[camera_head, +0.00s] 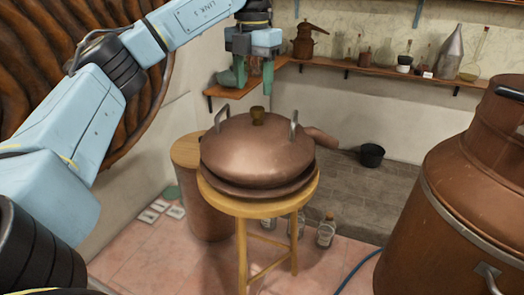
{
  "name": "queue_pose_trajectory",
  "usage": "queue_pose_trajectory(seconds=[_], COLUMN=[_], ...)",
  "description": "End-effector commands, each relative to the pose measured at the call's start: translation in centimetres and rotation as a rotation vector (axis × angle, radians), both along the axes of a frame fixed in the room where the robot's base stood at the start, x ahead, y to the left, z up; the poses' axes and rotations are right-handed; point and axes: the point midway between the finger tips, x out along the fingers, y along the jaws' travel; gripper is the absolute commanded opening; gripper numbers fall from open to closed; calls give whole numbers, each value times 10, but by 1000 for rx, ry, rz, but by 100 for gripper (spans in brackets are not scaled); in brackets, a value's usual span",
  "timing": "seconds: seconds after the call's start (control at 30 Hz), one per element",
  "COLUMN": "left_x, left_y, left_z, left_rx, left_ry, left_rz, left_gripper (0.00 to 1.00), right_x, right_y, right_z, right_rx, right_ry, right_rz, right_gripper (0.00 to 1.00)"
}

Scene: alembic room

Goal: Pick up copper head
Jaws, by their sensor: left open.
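The copper head (255,152) is a wide domed copper vessel with two upright metal handles, a brown knob on top and a spout pointing right. It rests on a round wooden stool (262,208) in the middle of the head view. My left gripper (250,80) hangs above and behind the copper head in the picture, fingers pointing down. The underside of the copper head is hidden. My right gripper is not in view.
A large copper still (450,215) stands at the right front. A wall shelf (385,73) with flasks and bottles runs behind. A round wooden-topped copper drum (208,212) stands left of the stool. Glass bottles (326,232) and a black pot (372,154) stand behind.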

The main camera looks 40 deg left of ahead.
Motion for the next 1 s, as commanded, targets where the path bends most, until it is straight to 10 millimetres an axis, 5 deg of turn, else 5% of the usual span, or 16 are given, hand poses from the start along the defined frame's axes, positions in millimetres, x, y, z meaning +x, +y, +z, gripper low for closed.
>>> queue_pose_trajectory(seconds=[0.43,0.7,1.0], left_x=[6,10,11], left_y=[0,2,2], left_z=[-42,-75,-78], left_rx=[0,1,0], left_ry=[4,1,-1], left_rz=[-2,-2,-2], left_gripper=[57,57,53], right_x=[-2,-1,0], right_y=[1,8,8], right_z=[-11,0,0], right_rx=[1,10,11], right_ry=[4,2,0], right_rz=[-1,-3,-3], right_gripper=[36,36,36])
